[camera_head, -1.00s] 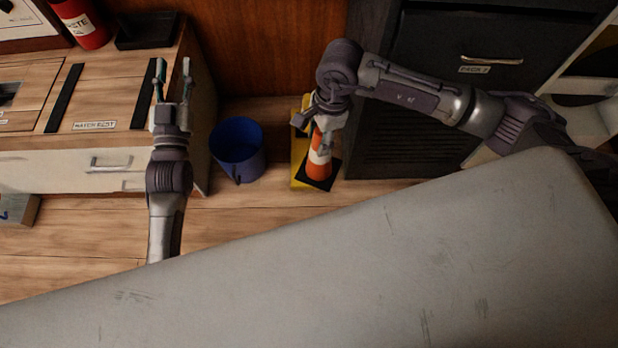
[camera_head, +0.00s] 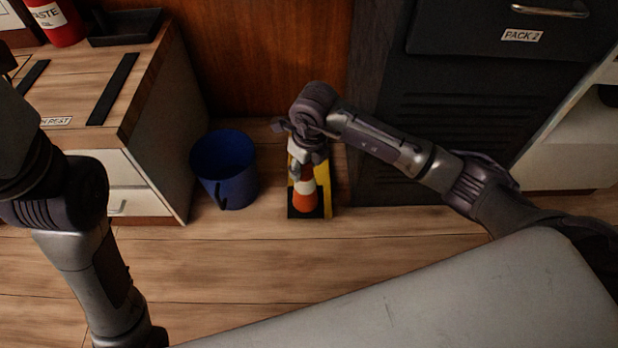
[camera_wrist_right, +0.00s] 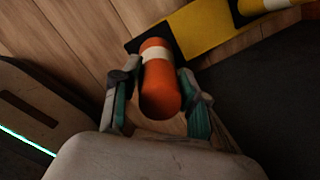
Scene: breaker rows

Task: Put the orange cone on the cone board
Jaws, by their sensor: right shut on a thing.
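The orange cone (camera_head: 305,201), with a white band, is low beside the wooden back panel in the head view. My right gripper (camera_head: 308,165) is above it, shut on its upper part. In the right wrist view the cone (camera_wrist_right: 160,85) lies between the two fingers of my right gripper (camera_wrist_right: 158,112). The yellow and black cone board (camera_head: 325,190) is behind and beside the cone; it also shows in the right wrist view (camera_wrist_right: 207,30). I cannot tell whether the cone touches the board. My left gripper is out of view.
A blue bin (camera_head: 225,170) stands on the floor left of the cone. A dark cabinet (camera_head: 430,130) is to the right, and a wooden bench (camera_head: 150,95) to the left. Bare floor (camera_head: 240,265) lies in front.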

